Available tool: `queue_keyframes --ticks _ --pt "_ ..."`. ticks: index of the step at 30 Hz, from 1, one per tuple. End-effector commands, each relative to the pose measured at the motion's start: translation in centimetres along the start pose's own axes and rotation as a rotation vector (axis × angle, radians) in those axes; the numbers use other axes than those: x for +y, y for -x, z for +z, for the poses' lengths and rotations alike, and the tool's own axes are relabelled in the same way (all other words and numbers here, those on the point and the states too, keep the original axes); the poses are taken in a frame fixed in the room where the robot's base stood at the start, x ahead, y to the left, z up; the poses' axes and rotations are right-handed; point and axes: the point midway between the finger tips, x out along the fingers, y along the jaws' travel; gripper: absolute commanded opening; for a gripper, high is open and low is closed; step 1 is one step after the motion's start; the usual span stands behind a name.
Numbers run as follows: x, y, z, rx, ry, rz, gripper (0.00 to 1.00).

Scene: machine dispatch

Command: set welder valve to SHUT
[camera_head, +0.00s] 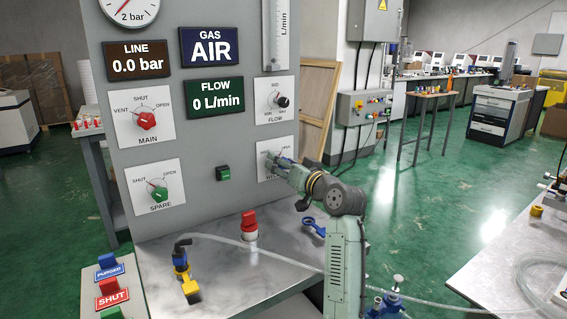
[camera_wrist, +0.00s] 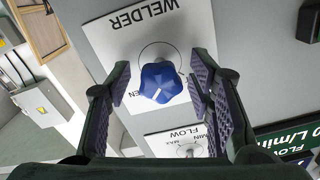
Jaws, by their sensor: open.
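The welder valve's blue knob (camera_wrist: 161,82) sits on its white plate (camera_wrist: 105,40), which reads WELDER upside down in the wrist view. The knob's white line points down and slightly left there, towards the visible end of the OPEN label; the SHUT label is not visible. My gripper (camera_wrist: 160,79) is open, one finger on each side of the knob, with visible gaps to it. In the head view my gripper (camera_head: 279,167) is at the welder plate (camera_head: 264,174) and hides most of it.
The grey panel (camera_head: 220,130) also carries the red MAIN knob (camera_head: 147,121), the green SPARE knob (camera_head: 159,194) and the FLOW knob (camera_head: 282,101). A green button (camera_head: 224,173) is left of the welder plate. A red-topped part (camera_head: 249,224) and a blue wrench (camera_head: 313,226) are on the bench below.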

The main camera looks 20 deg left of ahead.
Motion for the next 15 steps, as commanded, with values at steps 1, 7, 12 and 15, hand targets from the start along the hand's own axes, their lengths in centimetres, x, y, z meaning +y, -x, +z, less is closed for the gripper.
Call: queue_keyframes --ticks 1,7,12,15 --pt "-0.01 0.01 0.01 0.000 0.000 0.000 0.48" --pt "-0.01 0.02 0.01 0.000 0.000 0.000 0.37" --pt "-0.01 0.03 0.01 0.000 0.000 0.000 0.25" --pt "-0.01 0.03 0.01 0.000 0.000 0.000 0.19"
